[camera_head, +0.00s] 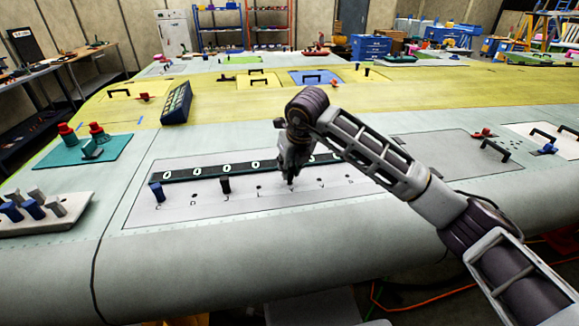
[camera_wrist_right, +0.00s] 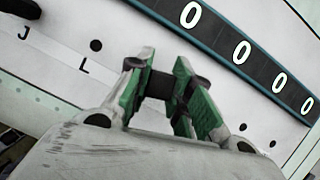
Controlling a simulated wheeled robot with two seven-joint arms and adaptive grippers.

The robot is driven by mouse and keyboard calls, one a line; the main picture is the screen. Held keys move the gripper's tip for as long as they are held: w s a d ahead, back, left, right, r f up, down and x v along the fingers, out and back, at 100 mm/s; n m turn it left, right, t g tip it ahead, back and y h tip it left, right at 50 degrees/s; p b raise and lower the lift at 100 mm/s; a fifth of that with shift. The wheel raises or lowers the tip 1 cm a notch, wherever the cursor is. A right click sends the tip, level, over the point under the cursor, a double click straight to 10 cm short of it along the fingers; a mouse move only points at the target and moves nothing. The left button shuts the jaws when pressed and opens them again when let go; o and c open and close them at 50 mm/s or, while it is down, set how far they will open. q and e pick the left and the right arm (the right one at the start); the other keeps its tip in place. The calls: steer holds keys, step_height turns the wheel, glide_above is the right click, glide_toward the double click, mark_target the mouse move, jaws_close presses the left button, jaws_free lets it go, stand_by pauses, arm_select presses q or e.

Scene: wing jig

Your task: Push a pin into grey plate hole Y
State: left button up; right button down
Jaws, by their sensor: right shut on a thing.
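The grey plate (camera_head: 140,212) lies in the wing skin, with a row of holes and small letters in front of a black strip of white zeros. My right gripper (camera_head: 288,178) is low over the row, right of the middle. In the right wrist view its green fingers (camera_wrist_right: 165,100) are shut on a dark pin (camera_wrist_right: 163,84), mostly hidden by the fingers. I cannot tell whether its tip is in a hole. An open hole (camera_wrist_right: 96,45) by the letter L is beside the gripper. The letter Y is not readable. My left gripper is not in view.
A pale block (camera_head: 62,212) with several blue and grey pins is at far left. A teal mat (camera_head: 112,150) with red knobs lies behind it. Open holes (camera_wrist_right: 243,127) lie on the gripper's other side.

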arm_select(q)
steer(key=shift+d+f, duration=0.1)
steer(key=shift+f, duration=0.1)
arm_select(e)
steer(key=shift+f, duration=0.25)
steer(key=shift+f, duration=0.1)
steer(key=shift+f+b, duration=0.3)
steer(key=shift+b, duration=0.15)
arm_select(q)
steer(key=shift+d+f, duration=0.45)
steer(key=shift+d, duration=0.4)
arm_select(e)
steer(key=shift+f, duration=0.15)
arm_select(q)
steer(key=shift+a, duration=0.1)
